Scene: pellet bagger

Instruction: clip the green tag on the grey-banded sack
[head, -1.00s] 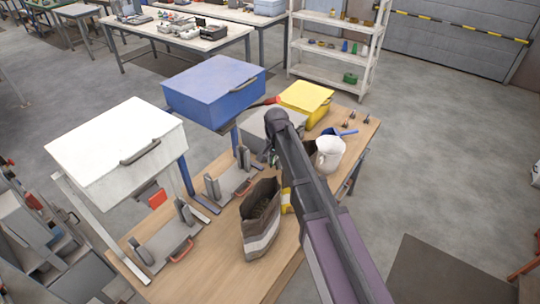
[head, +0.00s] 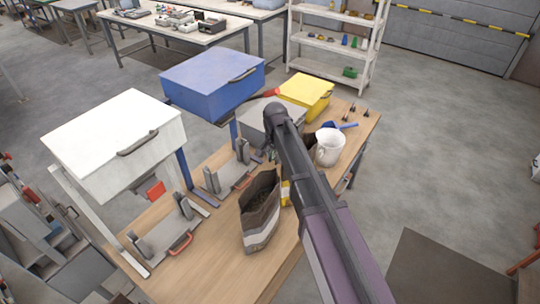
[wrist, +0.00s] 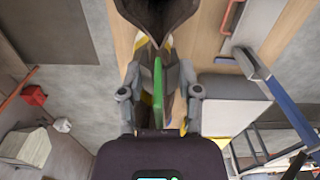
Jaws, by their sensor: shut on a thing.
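The grey-banded sack (head: 262,213) stands open on the wooden bench in the head view, brown with a pale grey band low down and dark contents. A second sack shows a yellow band (head: 286,193) just right of it, mostly hidden by my arm. In the wrist view my gripper (wrist: 159,80) is shut on the green tag (wrist: 158,92), which stands upright between the fingers. A dark open sack mouth (wrist: 158,14) is just beyond the fingertips, with yellow pieces below it; I cannot tell which sack it is. In the head view my gripper is largely hidden behind my arm.
A white hopper (head: 113,135), a blue hopper (head: 213,82) and a yellow hopper (head: 306,93) stand along the bench's far side. Grey clamp stands with red handles (head: 181,243) are on the bench (head: 217,262). A white jug (head: 329,148) stands right of my arm.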

